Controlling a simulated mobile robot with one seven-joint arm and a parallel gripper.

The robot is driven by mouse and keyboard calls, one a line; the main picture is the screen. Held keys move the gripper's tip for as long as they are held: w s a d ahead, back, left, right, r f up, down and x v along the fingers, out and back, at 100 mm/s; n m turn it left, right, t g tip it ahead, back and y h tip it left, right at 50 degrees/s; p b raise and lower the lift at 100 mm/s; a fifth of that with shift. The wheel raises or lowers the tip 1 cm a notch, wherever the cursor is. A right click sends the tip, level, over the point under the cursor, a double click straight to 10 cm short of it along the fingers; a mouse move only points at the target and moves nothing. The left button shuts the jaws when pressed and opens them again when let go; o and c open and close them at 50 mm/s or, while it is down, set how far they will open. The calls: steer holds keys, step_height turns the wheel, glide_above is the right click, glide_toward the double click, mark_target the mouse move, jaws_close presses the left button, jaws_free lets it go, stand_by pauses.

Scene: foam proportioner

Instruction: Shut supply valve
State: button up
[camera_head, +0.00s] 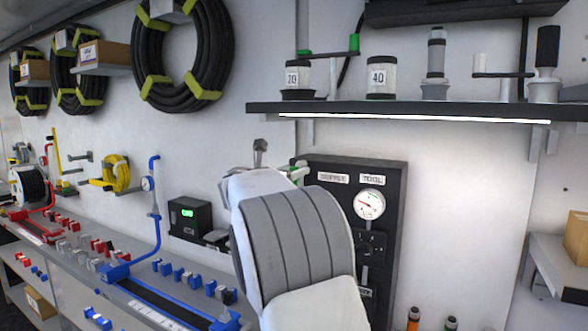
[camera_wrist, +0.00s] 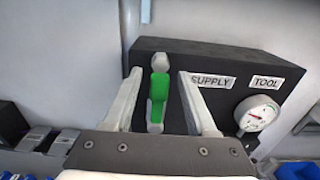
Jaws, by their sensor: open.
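The supply valve has a green handle (camera_wrist: 158,90), which stands lengthwise between my fingers in the wrist view, on the black panel beside the SUPPLY label (camera_wrist: 212,81). My gripper (camera_wrist: 158,85) is open, with one finger on each side of the handle. A gap shows on both sides of it. In the head view my arm covers most of the valve, and only a bit of green (camera_head: 299,164) shows past my gripper (camera_head: 262,150). The black panel (camera_head: 390,175) also carries a TOOL label and a round gauge (camera_head: 369,204).
A lit shelf (camera_head: 400,108) with canisters and small tools juts out above the panel. A small black box with a green display (camera_head: 189,215) is left of my arm. Hoses hang on the wall at upper left. A bench with red and blue parts runs along the left.

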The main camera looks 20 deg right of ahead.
steer(key=shift+w+d, duration=0.3)
steer(key=shift+c, duration=0.3)
jaws_close()
stand_by(1.0)
